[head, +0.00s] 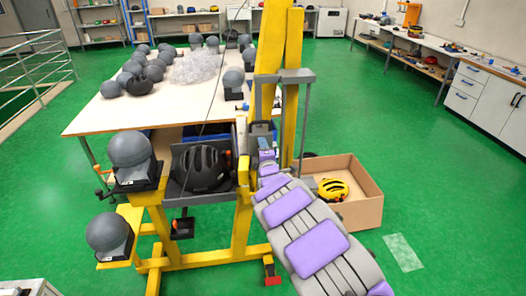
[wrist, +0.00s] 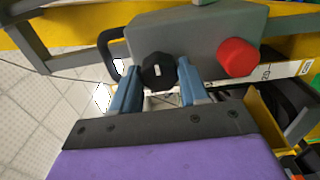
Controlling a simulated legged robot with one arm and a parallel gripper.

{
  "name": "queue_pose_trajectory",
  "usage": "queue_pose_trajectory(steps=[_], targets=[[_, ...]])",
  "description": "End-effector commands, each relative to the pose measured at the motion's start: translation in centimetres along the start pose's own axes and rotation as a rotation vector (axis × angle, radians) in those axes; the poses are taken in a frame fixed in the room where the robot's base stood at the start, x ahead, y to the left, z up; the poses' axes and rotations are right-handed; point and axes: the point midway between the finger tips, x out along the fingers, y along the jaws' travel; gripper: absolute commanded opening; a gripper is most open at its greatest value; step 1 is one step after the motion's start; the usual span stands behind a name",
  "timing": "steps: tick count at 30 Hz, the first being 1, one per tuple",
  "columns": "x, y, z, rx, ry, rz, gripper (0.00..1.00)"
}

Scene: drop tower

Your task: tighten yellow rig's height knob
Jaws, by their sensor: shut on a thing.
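The yellow rig (head: 292,50) stands upright in the middle of the head view, with grey guide rails beside its post. In the wrist view a black height knob (wrist: 158,72) with a white mark sits on a grey block (wrist: 205,40) of the rig. My gripper (wrist: 155,84) has its two blue fingers on either side of the black knob and is shut on it. A red round knob (wrist: 238,57) is on the same block, to the right of my fingers. In the head view my arm hides the gripper tips and the knob.
A black helmet (head: 201,167) sits in the rig's lower bay. Grey headforms (head: 129,149) stand on yellow brackets at left. A table (head: 95,118) with more headforms is behind. A cardboard box (head: 362,207) with a yellow helmet (head: 333,190) stands at right. Green floor further right is mostly clear.

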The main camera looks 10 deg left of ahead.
Motion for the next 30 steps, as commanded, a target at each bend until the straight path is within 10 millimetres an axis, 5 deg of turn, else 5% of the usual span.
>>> queue_pose_trajectory(steps=[9,10,17,30], targets=[[-0.04,-0.3,-0.31,-0.005,0.006,-0.006,0.14],[-0.04,-0.32,-0.31,-0.005,0.006,-0.006,0.46],[-0.01,-0.21,-0.17,-0.003,0.003,-0.004,0.68],[-0.92,-0.07,-0.06,-0.002,0.003,-0.002,0.69]])
